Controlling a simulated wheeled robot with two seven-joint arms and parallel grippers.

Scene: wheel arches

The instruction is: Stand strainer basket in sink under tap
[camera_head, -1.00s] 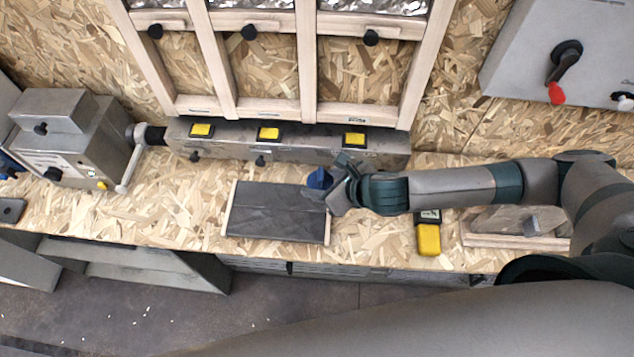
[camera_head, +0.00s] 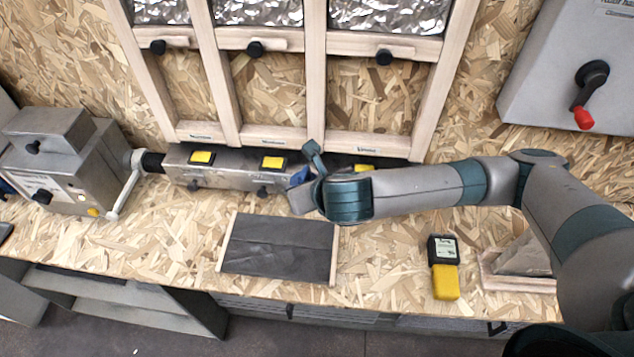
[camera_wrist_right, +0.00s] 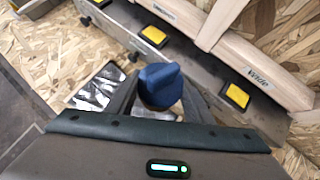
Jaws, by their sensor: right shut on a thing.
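No strainer basket, sink or tap is recognisable; I see a wooden workbench. My right gripper (camera_head: 303,190) comes in from the right and is shut on a small dark blue faceted piece (camera_wrist_right: 161,85). In the head view the blue piece (camera_head: 299,178) is mostly hidden by the gripper. The gripper is at the front of the long grey metal bar (camera_head: 228,177), behind the dark mat (camera_head: 278,250). I cannot tell whether the blue piece touches the bar. My left gripper is in neither view.
Yellow blocks (camera_head: 201,157) sit on the bar, below a wooden frame (camera_head: 313,80). A grey machine with a crank (camera_head: 55,165) stands left. A yellow-and-black device (camera_head: 445,280) and a wooden tray (camera_head: 520,283) lie right. Bench between mat and device is clear.

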